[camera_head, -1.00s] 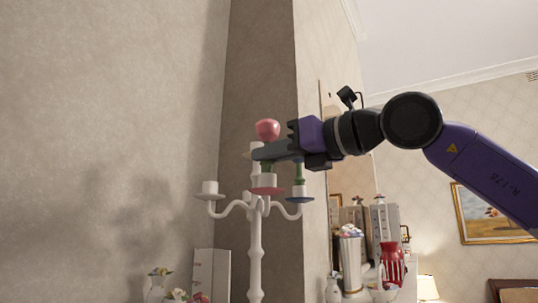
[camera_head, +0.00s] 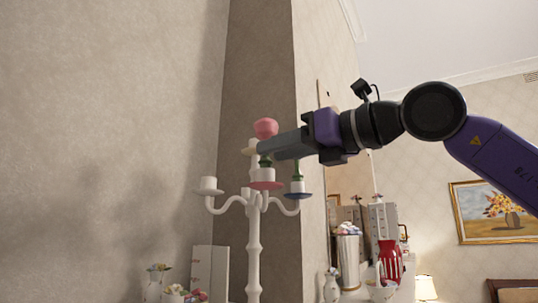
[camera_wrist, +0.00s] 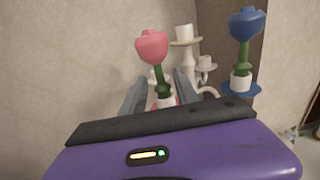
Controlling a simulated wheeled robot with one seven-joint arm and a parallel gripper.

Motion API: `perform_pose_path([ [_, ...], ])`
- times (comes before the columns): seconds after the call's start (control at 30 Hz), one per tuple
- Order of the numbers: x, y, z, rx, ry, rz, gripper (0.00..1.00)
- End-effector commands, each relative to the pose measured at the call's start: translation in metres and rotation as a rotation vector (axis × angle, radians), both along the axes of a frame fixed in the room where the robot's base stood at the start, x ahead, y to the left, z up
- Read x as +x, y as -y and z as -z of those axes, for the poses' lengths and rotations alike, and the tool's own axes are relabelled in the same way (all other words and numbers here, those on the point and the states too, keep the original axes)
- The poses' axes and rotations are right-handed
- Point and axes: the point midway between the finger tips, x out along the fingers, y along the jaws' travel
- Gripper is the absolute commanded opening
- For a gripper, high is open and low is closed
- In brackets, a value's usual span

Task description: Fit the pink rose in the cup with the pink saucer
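The pink rose (camera_head: 265,128) stands upright on its green stem (camera_wrist: 160,75) in the white cup (camera_head: 265,174) with the pink saucer (camera_head: 266,185). The stem's lower end appears to be inside this cup (camera_wrist: 165,102); the gripper body partly hides the cup and saucer in the wrist view. My gripper (camera_head: 268,149) is open at the stem's height. In the wrist view its two fingers (camera_wrist: 160,92) are spread, one on each side of the stem, with visible gaps. The rose's head (camera_wrist: 152,47) is above the fingers.
A white candelabra (camera_head: 254,255) carries the cups. A blue rose (camera_wrist: 245,25) stands in its cup with the blue saucer (camera_head: 299,195), close to my gripper. Other arms hold empty-looking white cups (camera_head: 208,184). Vases (camera_head: 347,255) stand lower right. A wall corner is behind.

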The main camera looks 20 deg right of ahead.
Motion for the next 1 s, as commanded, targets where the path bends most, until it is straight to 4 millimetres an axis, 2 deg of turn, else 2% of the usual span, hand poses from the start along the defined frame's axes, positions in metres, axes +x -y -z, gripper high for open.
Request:
perform_pose_path([
  [0.13,-0.022,0.013,0.002,-0.001,0.000,0.003,0.36],
  [0.33,-0.041,0.023,0.001,0.000,0.000,0.001,0.36],
  [1.0,-0.044,0.024,0.000,0.000,0.000,0.001,0.36],
])
